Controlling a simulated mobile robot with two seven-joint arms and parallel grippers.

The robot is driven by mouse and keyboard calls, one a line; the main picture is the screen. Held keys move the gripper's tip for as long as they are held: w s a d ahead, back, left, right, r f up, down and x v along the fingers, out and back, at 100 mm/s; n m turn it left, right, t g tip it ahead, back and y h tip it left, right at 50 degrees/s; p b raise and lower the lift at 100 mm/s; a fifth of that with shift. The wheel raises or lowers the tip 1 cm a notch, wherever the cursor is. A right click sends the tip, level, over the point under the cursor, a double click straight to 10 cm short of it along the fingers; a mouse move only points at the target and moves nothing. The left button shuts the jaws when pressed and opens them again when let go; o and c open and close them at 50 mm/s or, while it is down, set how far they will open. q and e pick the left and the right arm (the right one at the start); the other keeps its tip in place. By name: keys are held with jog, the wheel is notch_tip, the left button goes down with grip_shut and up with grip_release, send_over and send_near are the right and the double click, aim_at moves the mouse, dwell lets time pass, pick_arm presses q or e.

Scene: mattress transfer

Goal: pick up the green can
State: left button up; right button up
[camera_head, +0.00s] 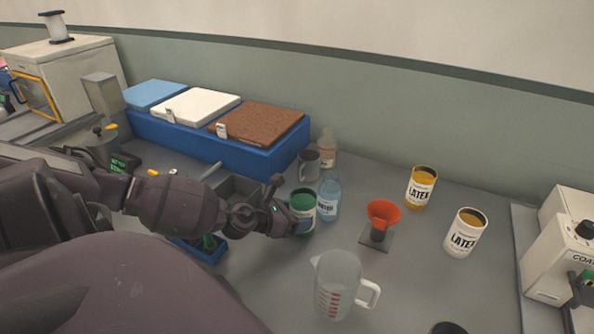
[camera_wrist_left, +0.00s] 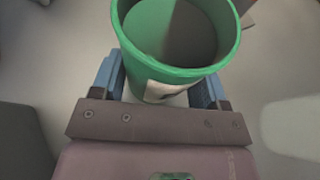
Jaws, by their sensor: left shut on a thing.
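The green can (camera_head: 303,207) has a white label and stands among other containers near the middle of the head view. My left gripper (camera_head: 291,212) reaches it from the left and is shut on it. In the left wrist view the green can (camera_wrist_left: 185,35) is open at the top, and its inside is green and partly in shadow. The blue-padded fingers of my left gripper (camera_wrist_left: 160,88) sit on either side of it. I cannot tell whether the can touches the counter. My right gripper is not in view.
A measuring jug (camera_head: 338,285) stands in front. A red funnel (camera_head: 382,213) and two latex cans (camera_head: 421,187) (camera_head: 465,233) are further right.

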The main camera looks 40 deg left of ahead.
pick_arm(q)
jog(key=shift+r, duration=1)
jog(key=shift+r+p, duration=0.35)
jog(key=shift+r, duration=0.35)
jog(key=shift+r+p, duration=0.5)
jog(key=shift+r, duration=2.2)
notch_tip(320, 180, up, 10)
send_over(291, 206)
jog(key=w, duration=0.1)
jog(key=shift+w+d+r+p, duration=0.1)
jog(key=shift+d+r+p, duration=0.3)
jog(key=shift+p, duration=0.05)
jog(key=shift+r, duration=0.1)
